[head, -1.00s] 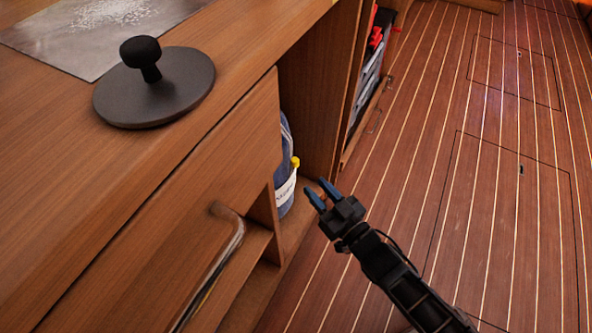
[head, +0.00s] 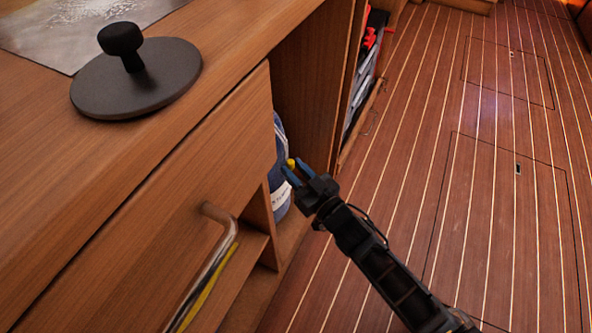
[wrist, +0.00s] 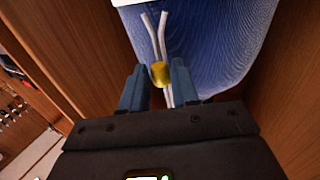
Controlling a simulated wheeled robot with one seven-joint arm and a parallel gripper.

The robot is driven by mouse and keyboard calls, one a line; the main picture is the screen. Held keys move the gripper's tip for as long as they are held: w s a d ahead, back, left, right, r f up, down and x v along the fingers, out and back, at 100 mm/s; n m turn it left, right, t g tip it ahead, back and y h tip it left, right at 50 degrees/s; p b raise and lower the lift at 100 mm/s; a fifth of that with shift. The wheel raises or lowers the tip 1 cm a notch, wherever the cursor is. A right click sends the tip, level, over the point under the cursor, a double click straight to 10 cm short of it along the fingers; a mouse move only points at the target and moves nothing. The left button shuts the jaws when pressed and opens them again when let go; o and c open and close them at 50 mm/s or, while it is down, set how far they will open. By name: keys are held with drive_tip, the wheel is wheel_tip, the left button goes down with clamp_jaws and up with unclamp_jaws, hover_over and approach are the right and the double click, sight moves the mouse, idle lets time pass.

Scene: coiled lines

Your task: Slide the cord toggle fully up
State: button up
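The cord toggle is a small yellow barrel (wrist: 160,74) on a pale double cord (wrist: 158,35), in front of a blue bag (wrist: 208,45) in the wrist view. Two cord ends stick out above it, and the cord runs on below it. My gripper (wrist: 158,86) is open, with one blue finger on each side of the toggle and a small gap showing. In the head view the toggle (head: 291,163) shows at the tips of my gripper (head: 294,174). The blue bag (head: 280,135) stands in the cabinet opening, partly hidden by the wooden front.
A wooden panel (head: 215,160) with a bent handle (head: 222,235) is left of the opening. Wooden walls flank the bag closely. A black disc with a knob (head: 140,80) sits on the counter. The striped floor (head: 480,150) at right is clear.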

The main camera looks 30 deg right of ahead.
clamp_jaws()
drive_tip(key=shift+r, duration=0.1)
wheel_tip(320, 180, up, 6)
drive_tip(key=p, duration=0.5)
drive_tip(key=shift+p, duration=0.4)
drive_tip(key=shift+o, duration=0.7)
unclamp_jaws()
drive_tip(key=s+d+p, duration=0.1)
drive_tip(key=s, duration=0.6)
drive_tip(key=shift+s+d, duration=0.15)
drive_tip(key=shift+s, duration=0.25)
